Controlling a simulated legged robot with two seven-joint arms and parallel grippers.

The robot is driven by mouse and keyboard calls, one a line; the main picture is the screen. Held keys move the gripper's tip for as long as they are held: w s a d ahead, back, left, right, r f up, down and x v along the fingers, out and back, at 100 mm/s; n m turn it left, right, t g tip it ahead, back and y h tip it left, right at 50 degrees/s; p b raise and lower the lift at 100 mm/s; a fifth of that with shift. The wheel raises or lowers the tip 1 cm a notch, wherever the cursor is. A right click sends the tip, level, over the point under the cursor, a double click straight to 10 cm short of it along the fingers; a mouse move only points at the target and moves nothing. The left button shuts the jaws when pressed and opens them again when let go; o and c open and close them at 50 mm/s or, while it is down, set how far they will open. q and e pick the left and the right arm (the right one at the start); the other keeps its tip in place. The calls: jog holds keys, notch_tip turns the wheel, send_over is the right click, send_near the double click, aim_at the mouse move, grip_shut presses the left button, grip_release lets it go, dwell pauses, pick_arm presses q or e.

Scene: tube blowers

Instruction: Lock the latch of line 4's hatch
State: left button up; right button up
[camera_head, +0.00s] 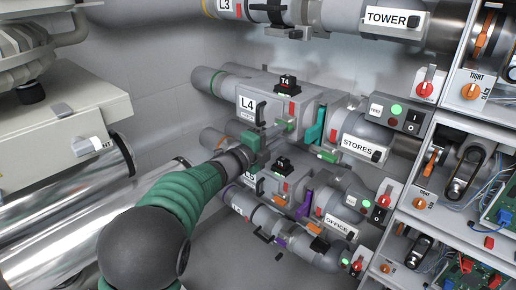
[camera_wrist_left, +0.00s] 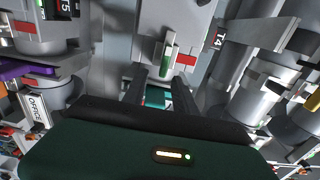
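Line 4's grey hatch unit (camera_head: 262,92) carries the L4 label and a black handle in the head view. A short green lever (camera_wrist_left: 168,58), apparently its latch, sits on a grey block with a red patch beside it in the wrist view. My left gripper (camera_head: 264,144) is close below the L4 unit; in the wrist view its two dark fingers (camera_wrist_left: 160,84) stand apart just below the lever. Nothing is clearly held between them. Whether a finger touches the lever cannot be told. My right gripper is not in view.
The L5 unit (camera_head: 262,180) with a purple part lies just below my left gripper. The T4 block (camera_head: 288,83) sits on top of the L4 unit. A teal plate (camera_head: 315,125) stands right of the hatch. Control boxes (camera_head: 398,114) fill the right; pipes surround the gripper closely.

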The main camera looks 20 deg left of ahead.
pick_arm(q)
jog(key=p+v, duration=0.1)
jog(key=v, duration=1.2)
